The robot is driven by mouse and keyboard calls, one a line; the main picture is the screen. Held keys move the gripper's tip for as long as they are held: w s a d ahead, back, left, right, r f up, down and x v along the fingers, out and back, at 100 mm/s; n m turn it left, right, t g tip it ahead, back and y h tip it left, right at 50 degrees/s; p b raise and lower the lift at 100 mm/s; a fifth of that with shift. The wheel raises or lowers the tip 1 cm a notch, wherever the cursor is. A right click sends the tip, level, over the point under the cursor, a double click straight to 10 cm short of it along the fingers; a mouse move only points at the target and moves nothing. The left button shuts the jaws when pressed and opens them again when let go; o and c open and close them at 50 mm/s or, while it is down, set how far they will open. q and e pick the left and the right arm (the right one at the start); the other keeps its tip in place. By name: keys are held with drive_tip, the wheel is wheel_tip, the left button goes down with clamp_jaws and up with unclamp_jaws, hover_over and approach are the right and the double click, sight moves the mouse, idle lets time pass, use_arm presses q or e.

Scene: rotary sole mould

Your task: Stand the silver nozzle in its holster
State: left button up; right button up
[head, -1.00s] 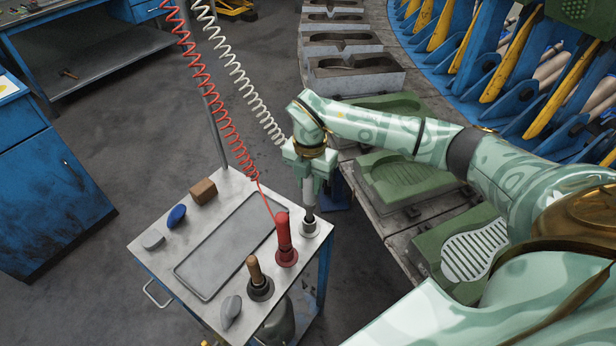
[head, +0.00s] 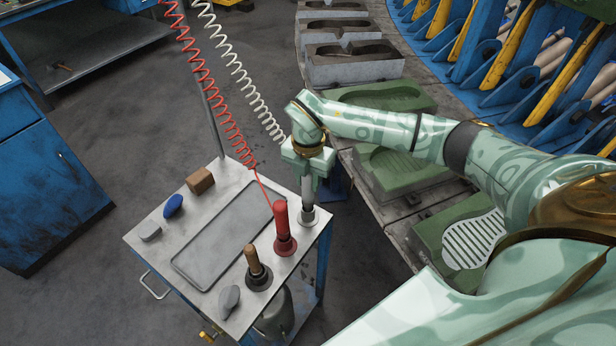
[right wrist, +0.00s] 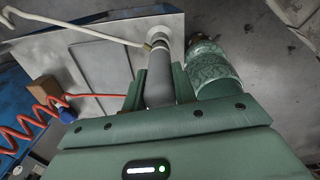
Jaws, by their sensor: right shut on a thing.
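My left gripper is not in view.
Beside the holster stand a red-handled tool (head: 282,225) and a wooden-handled tool (head: 252,262) in their own holders. The cart (head: 165,235) also carries a shallow tray (head: 222,240), a brown block (head: 200,181) and a blue item (head: 173,206). Green moulds (head: 385,172) lie behind.

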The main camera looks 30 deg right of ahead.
drive_tip(key=shift+f, duration=0.2)
drive_tip(key=o, duration=0.9)
